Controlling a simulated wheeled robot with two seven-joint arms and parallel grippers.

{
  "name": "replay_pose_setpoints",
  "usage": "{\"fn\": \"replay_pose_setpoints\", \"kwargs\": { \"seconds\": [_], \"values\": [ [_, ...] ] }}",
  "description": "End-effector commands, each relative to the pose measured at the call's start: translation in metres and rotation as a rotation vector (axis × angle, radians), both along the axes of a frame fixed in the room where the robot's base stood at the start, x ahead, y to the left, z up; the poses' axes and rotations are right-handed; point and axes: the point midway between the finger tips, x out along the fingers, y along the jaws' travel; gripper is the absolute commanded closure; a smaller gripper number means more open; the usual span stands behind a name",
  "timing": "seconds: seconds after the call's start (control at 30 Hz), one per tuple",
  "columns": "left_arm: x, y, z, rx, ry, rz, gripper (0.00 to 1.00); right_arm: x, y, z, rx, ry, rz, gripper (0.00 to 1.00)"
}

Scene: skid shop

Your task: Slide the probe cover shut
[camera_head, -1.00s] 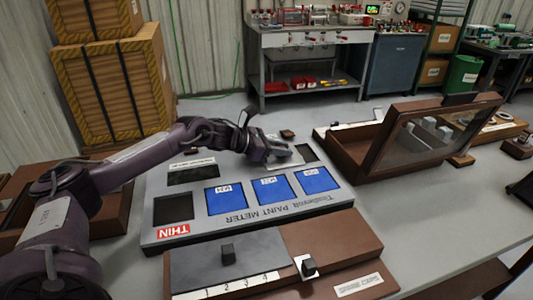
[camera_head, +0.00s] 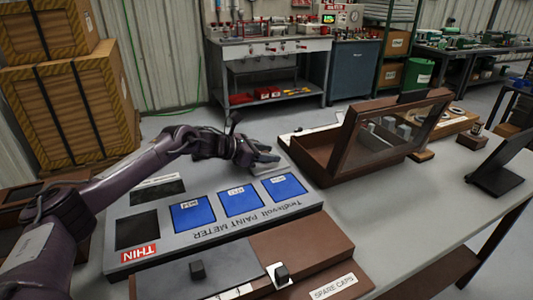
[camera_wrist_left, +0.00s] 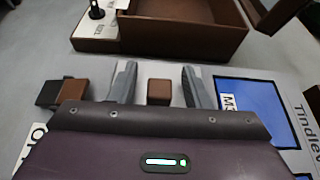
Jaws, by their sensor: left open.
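The grey paint meter panel (camera_head: 200,238) lies on the table with blue squares and a red THIN label. My left gripper (camera_head: 266,161) is over its far right part, above a pale plate (camera_head: 268,176). In the left wrist view my left gripper (camera_wrist_left: 159,85) is open, with a small brown block (camera_wrist_left: 158,92) between its two fingers. Whether the fingers touch the block is unclear. The probe cover cannot be told apart for sure; the gripper hides part of that area. My right gripper is not in view.
A brown box with a raised glass lid (camera_head: 390,130) stands right of the panel. In front is a brown case (camera_head: 305,255) with black knobs and a SPARE CAPS label. A dark screen (camera_head: 500,165) stands at the right. Some grey tabletop (camera_head: 410,210) is clear.

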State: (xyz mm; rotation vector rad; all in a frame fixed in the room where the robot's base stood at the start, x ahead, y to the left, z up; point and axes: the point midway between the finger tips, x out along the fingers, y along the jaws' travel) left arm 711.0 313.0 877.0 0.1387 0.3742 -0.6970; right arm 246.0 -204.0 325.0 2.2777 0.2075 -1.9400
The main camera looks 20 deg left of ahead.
Motion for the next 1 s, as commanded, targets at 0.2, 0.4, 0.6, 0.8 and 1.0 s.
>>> {"fn": "replay_pose_setpoints", "kwargs": {
  "seconds": [0.2, 0.4, 0.6, 0.8, 1.0],
  "values": [
    [-0.008, 0.008, 0.003, 0.001, 0.0, 0.002, 0.56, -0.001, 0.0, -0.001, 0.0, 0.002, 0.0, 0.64],
    [-0.032, 0.029, 0.016, 0.003, 0.0, 0.001, 0.56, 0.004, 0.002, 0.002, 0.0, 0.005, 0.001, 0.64],
    [-0.05, 0.043, 0.026, 0.001, 0.001, 0.0, 0.56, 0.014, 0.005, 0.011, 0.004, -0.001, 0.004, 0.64],
    [-0.054, 0.046, 0.03, -0.001, 0.0, -0.002, 0.56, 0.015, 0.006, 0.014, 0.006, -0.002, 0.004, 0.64],
    [-0.054, 0.046, 0.03, -0.001, 0.0, -0.002, 0.56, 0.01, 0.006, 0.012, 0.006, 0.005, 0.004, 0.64]
  ]
}}
